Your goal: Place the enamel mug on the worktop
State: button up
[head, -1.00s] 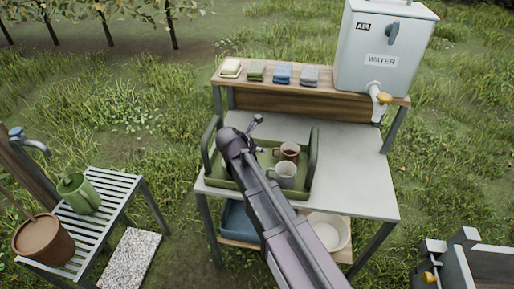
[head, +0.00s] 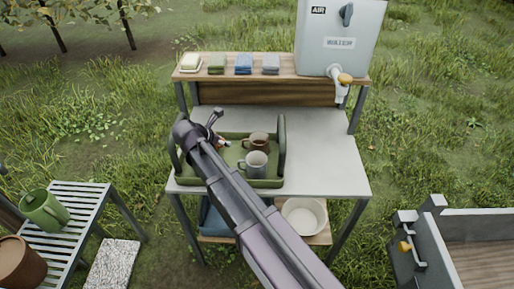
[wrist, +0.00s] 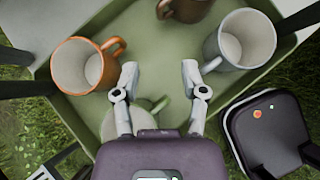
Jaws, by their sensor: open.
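Several mugs stand in a green tray (head: 228,183) at the left of the grey worktop (head: 330,160). In the head view I see a grey mug (head: 254,164) and a brown mug (head: 257,141). The wrist view shows the grey mug (wrist: 240,42) at right, the brown one (wrist: 185,8) at top, an orange-rimmed mug (wrist: 80,66) at left and a green mug (wrist: 150,108), partly hidden beneath my gripper. I cannot tell which is the enamel mug. My gripper (wrist: 159,74) is open and empty above the tray, between the orange-rimmed and grey mugs.
The worktop right of the tray is clear. A shelf (head: 280,77) behind it holds folded cloths (head: 243,64) and a water tank (head: 338,38). A white basin (head: 304,216) sits below. A slatted bench (head: 90,200) stands at left, a grey-walled trailer (head: 470,225) at right.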

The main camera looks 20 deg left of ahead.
aim_at(255, 145)
jog(key=b+x, duration=0.4)
jog(key=x, duration=0.2)
jog(key=shift+f, duration=0.2)
jog(key=shift+b+x, duration=0.6)
jog(key=shift+x, duration=0.2)
jog(key=shift+w, duration=0.2)
jog(key=shift+b+x, duration=1.75)
jog(key=shift+x, duration=0.75)
jog(key=shift+w+r, duration=0.1)
jog(key=shift+r, duration=0.05)
grip_shut()
